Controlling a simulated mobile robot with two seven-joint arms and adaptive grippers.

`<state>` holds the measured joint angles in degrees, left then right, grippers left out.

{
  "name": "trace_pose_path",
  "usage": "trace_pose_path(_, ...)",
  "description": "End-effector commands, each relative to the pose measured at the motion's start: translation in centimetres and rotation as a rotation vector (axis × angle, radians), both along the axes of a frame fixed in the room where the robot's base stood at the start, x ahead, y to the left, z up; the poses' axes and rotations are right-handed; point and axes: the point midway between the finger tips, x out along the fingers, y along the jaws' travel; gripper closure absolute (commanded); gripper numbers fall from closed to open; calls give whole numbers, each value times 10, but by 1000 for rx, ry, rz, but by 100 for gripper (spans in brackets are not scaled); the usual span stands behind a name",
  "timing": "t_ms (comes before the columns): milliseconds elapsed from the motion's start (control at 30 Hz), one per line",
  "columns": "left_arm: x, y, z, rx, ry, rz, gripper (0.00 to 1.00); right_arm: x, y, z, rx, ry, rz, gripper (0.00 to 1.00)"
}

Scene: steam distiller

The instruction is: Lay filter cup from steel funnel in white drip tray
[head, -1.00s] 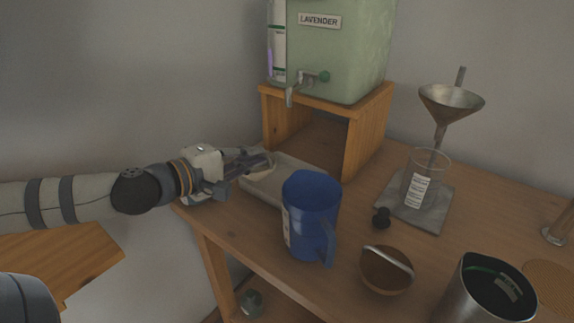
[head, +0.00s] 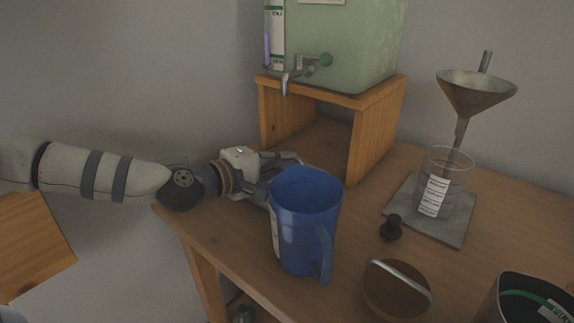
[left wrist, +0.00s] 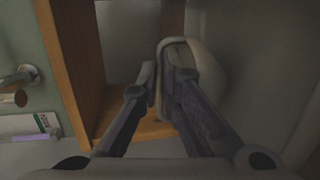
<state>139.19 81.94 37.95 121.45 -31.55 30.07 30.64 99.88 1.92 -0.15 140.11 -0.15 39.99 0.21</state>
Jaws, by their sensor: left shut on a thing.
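My left gripper (head: 283,170) is at the table's left side, behind a blue jug. In the left wrist view its fingers (left wrist: 165,72) are shut on the rim of a pale, rounded cup, which I take for the filter cup (left wrist: 212,65). The steel funnel (head: 476,93) stands at the right, its stem down in a glass beaker; no cup shows in it. The white drip tray is hidden in the head view behind my gripper and the jug. I cannot tell whether the cup touches it. My right gripper is not in view.
The blue jug (head: 304,225) stands close in front of my left gripper. The wooden stand (head: 370,145) bears the green tank (head: 350,50) behind it. The beaker (head: 455,190) is on a grey mat (head: 455,232).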

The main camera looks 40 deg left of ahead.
Motion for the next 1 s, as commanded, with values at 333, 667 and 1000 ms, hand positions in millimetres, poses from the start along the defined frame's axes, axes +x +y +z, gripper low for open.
trace_pose_path(333, -1, 0, -2, -1, 0, 0, 87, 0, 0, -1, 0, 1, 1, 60)
trace_pose_path(667, -1, 0, 0, 0, 0, 0, 74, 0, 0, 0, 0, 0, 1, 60)
trace_pose_path(1000, -46, 11, 22, -7, -13, 6, 74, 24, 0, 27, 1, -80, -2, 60)
